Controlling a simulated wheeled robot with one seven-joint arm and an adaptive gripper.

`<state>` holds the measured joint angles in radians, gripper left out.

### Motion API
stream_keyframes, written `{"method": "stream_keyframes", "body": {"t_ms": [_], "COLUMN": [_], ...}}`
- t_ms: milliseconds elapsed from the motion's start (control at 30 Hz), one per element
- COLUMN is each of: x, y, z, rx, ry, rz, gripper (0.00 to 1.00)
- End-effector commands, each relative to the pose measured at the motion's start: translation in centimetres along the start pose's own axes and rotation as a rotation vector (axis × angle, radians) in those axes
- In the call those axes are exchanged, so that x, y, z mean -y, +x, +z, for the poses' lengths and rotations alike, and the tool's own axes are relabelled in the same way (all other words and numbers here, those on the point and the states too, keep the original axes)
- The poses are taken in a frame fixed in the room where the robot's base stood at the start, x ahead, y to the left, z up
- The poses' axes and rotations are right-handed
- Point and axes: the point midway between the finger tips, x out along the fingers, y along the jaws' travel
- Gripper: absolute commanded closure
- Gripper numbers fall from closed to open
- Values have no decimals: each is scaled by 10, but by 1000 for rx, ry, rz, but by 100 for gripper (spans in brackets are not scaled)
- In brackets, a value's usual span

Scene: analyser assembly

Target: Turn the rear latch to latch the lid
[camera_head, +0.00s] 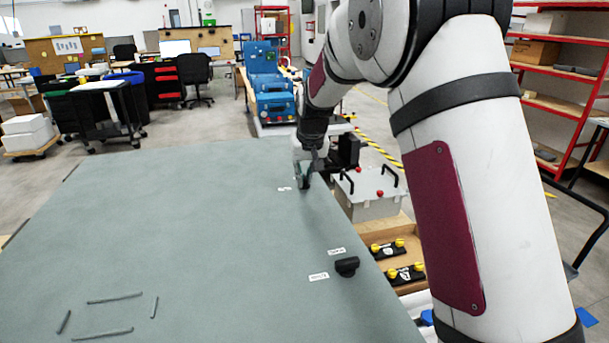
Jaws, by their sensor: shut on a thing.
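The lid (180,240) is a broad, flat grey-green panel that fills the lower left. My gripper (305,180) points down at the lid's far right edge, beside a small white label (284,188). It is shut on what appears to be the rear latch, which the fingers mostly hide. I cannot tell how far that latch is turned. A second latch, a black knob (347,266), sits nearer on the lid's right edge beside two white labels, clear of my gripper.
A grey box (370,205) with black handles and a red knob stands just right of the lid. Nearer is a wooden tray (409,288) holding black parts with yellow knobs. Thin grey bars (115,298) lie on the lid at lower left. The lid's middle is clear.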

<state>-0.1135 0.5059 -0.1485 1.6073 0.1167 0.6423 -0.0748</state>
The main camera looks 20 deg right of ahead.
Motion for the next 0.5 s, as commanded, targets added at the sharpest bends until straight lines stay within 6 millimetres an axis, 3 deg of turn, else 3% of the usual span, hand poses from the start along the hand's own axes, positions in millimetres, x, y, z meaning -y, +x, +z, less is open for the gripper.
{"method": "stream_keyframes", "body": {"t_ms": [267, 500], "x": [2, 4], "y": [0, 0], "z": [0, 0], "rx": [0, 1], "ry": [88, 264], "rz": [38, 112], "gripper": [100, 100]}}
